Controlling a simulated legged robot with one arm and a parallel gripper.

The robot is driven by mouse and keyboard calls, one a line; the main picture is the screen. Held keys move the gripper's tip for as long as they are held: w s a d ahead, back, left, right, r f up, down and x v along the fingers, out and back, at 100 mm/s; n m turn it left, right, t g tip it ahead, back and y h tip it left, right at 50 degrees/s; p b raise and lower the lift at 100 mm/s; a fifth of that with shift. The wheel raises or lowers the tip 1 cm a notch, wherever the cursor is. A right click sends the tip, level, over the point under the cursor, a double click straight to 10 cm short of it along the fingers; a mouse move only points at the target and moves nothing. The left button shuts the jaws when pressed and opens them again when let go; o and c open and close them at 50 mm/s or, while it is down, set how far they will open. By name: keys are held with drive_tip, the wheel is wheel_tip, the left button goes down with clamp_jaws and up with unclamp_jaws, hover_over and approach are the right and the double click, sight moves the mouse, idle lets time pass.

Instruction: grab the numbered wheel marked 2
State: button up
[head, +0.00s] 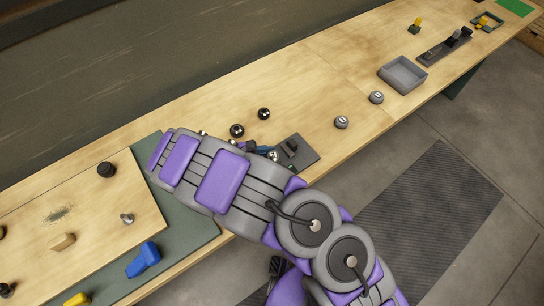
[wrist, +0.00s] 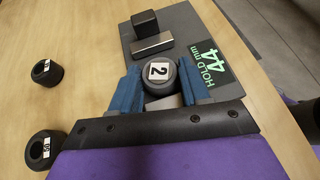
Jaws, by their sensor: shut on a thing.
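The wheel marked 2 (wrist: 159,76) is a small dark grey knob with a white label on top, seen in the wrist view. My gripper (wrist: 160,88) has its blue fingers on either side of it, shut on it. The wheel is at the near edge of a dark grey plate (wrist: 184,28); I cannot tell whether it rests on the plate or is lifted. In the head view my arm hides most of my gripper (head: 260,149).
Two grey wheels (head: 341,122) (head: 376,97) and a grey tray (head: 402,88) lie to the right.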

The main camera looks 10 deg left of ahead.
drive_tip(key=shift+c, duration=0.8)
drive_tip(key=shift+r, duration=0.1)
